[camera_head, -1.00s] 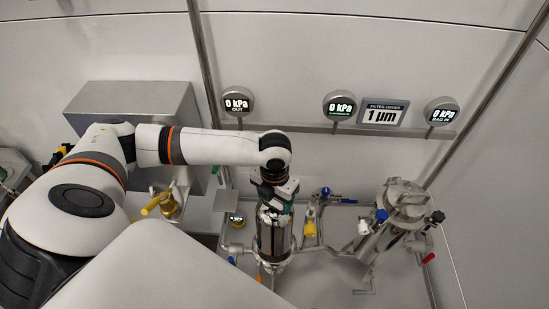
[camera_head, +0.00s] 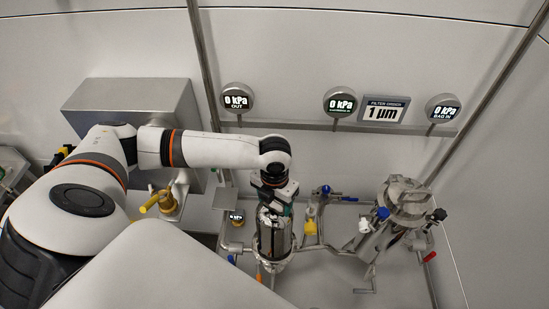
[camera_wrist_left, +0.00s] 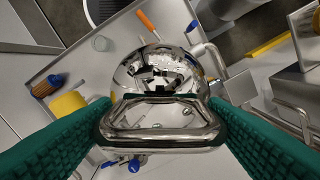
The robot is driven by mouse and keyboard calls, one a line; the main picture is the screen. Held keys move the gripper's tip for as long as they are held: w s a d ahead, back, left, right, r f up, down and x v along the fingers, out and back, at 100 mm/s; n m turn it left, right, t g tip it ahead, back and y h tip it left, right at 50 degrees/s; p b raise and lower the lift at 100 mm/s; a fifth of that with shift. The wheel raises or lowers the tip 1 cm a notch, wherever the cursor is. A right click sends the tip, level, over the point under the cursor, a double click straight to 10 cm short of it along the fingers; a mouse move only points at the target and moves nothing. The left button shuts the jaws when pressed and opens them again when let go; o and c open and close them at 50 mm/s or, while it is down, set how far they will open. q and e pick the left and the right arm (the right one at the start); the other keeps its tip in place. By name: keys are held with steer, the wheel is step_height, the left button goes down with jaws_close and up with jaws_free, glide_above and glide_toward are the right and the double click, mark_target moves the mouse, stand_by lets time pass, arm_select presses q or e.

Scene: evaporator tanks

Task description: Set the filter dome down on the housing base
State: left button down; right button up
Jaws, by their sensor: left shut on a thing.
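The filter dome (camera_head: 274,232) is a shiny steel cylinder with a rounded top and a handle; in the left wrist view its mirror-like top and handle (camera_wrist_left: 160,122) fill the middle. My left gripper (camera_head: 275,195) points down above it. Its green-padded fingers (camera_wrist_left: 160,120) are shut on the handle from both sides. The dome is upright, over the housing base (camera_head: 273,260), a steel ring fitting on the pipework. The dome's lower end is at the base ring; I cannot tell whether it rests on it. My right gripper is not in view.
A clamped steel filter vessel (camera_head: 405,205) with coloured valve handles stands to the right. A yellow-handled brass valve (camera_head: 163,202) is at left. A blue-handled valve (camera_head: 326,191) and pipes run close beside the dome. Pressure gauges (camera_head: 236,101) line the back wall.

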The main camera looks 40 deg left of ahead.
arm_select(q)
steer(key=shift+f+b, duration=0.55)
steer(key=shift+f, duration=0.65)
steer(key=shift+c, duration=2)
jaws_free()
steer(key=shift+o, duration=1.2)
steer(key=shift+s, duration=0.1)
